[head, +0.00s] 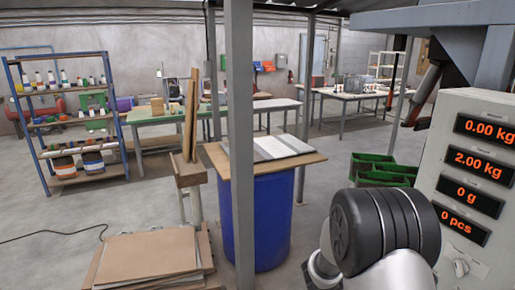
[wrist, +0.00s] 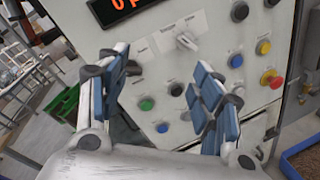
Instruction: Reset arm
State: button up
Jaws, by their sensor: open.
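My gripper (wrist: 160,68) shows in the wrist view with its two blue-padded fingers spread apart and nothing between them. It faces a pale control panel (wrist: 150,45) with a selector switch (wrist: 187,41) and green, black, blue, yellow and red buttons. Whether the fingers touch the panel is hard to tell; they look apart from it. In the head view my dark, rounded arm joint fills the lower right, and my gripper is hidden there. The panel cabinet (head: 440,165) stands at the right, with red displays reading 0.00 kg, 2.00 kg, 0 g and 0 pcs.
Green crates (head: 383,169) stand on the floor behind my arm. A blue barrel (head: 273,215) with a board on top and a grey post (head: 240,130) stand mid-view. A stack of boards (head: 148,256) lies at lower left. A shelf rack (head: 28,115) stands farther back.

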jog(key=s+a+r+m+g+y, duration=0.2)
jog(key=s+a+r+m+y, duration=0.15)
jog(key=s, duration=0.55)
jog(key=s+a+r+m+g+y, duration=0.25)
jog(key=s+m, duration=0.25)
jog(key=s, duration=0.4)
jog(key=s+a+m+t+y, duration=0.2)
jog(key=s+a+t+y, duration=0.1)
jog(key=a, duration=0.7)
jog(key=s+a+r+m+t+y, duration=0.1)
jog(key=s+a+y, duration=0.4)
jog(key=a, duration=0.5)
jog(key=shift+s+r+m+t+y, duration=0.25)
jog(key=shift+m+t+y, duration=0.5)
jog(key=shift+t+y, duration=0.35)
